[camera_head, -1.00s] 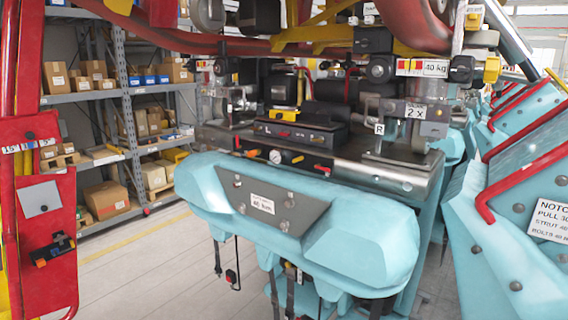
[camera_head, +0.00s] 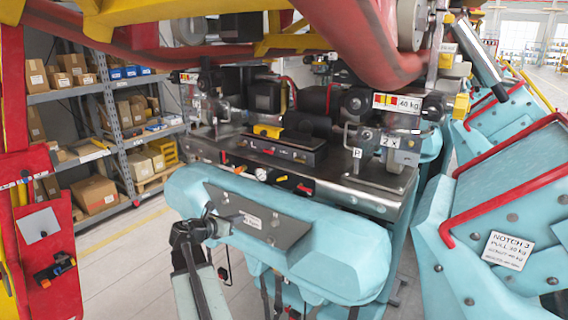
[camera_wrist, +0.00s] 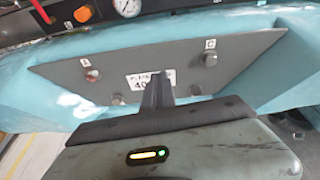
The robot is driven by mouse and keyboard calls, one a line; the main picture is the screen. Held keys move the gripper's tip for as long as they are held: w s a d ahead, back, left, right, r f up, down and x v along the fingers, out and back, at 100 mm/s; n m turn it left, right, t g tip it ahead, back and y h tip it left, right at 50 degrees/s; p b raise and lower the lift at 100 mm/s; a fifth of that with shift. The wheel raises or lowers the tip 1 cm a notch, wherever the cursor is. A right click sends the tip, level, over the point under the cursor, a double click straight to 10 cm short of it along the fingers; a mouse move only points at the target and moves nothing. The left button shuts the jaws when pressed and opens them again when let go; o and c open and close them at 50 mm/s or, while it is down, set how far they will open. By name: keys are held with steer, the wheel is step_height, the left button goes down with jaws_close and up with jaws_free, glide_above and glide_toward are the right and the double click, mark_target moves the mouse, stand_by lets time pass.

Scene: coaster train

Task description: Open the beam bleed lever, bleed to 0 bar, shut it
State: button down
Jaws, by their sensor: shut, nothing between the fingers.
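A dark valve strip with a round white pressure gauge (camera_head: 262,174) runs along the top of the turquoise beam (camera_head: 350,250). Beside the gauge are small red and orange-yellow fittings (camera_head: 282,178); which one is the bleed lever I cannot tell. My gripper (camera_head: 235,218) is in front of the grey plate (camera_head: 290,229) on the beam, below the gauge. In the wrist view its fingers (camera_wrist: 157,88) are together and empty.
A red padded bar (camera_head: 360,45) and dark machinery hang above the beam. Turquoise seats with red bars (camera_head: 515,185) stand close on the right. A red panel (camera_head: 45,235) stands at left. Shelves with boxes (camera_head: 98,195) are behind, with open floor before them.

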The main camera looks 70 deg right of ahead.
mark_target(284, 178)
steer(key=s+d+r+n+g+h+p, duration=0.2)
steer(key=s+d+r+n, duration=0.2)
steer(key=s+d+r, duration=0.4)
steer(key=x, duration=0.4)
steer(key=b+x, duration=0.1)
steer(key=x, duration=0.4)
steer(key=shift+s+d+b, duration=0.1)
steer(key=shift+s+b, duration=0.2)
